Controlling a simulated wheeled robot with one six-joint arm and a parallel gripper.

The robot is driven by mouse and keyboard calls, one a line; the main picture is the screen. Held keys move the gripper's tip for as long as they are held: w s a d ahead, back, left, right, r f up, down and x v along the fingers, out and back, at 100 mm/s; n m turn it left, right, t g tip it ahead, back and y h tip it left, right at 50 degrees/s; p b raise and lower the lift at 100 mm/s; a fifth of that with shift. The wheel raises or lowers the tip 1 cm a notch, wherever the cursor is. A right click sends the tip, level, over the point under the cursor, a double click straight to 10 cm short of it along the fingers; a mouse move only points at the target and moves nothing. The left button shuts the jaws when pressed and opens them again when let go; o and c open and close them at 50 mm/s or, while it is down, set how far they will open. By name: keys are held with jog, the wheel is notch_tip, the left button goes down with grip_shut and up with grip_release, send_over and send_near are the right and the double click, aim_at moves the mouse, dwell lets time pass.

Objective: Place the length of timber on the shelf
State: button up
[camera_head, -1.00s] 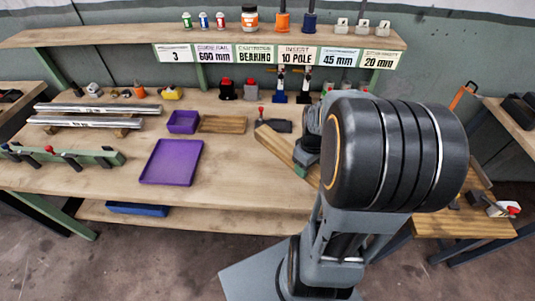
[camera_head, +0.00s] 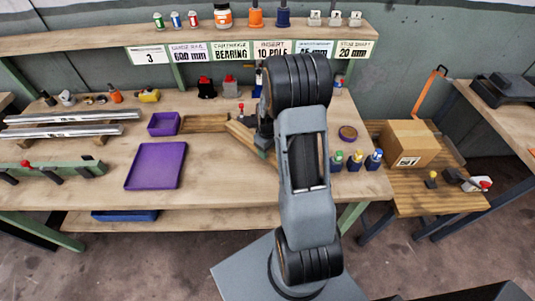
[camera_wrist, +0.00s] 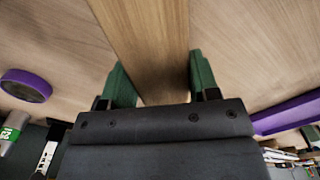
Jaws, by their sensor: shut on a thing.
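The length of timber (camera_head: 240,134) is a pale, straight wooden bar lying slantwise over the workbench, right of a darker board. My gripper (camera_head: 263,153) is shut on it, partly hidden behind my arm. In the wrist view the timber (camera_wrist: 146,35) runs between the two green fingers of my gripper (camera_wrist: 161,84) and away from me. Its near end is hidden by the gripper body. I cannot tell whether it touches the bench. The raised shelf (camera_head: 90,40) spans the back of the bench, with a row of labels on its front edge.
Bottles and small parts stand along the shelf. A purple tray (camera_head: 156,166), a small purple bin (camera_head: 163,124) and the darker board (camera_head: 205,123) lie left of the timber. Metal rails (camera_head: 70,122) lie farther left. Several small bottles (camera_head: 355,160) and a cardboard box (camera_head: 406,143) are at right.

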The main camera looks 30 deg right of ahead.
jog(key=shift+w+f, duration=0.15)
jog(key=shift+f, duration=1.45)
jog(key=shift+f, duration=0.1)
jog(key=shift+f, duration=0.15)
jog(key=o, duration=1.4)
jog(key=shift+c, duration=0.2)
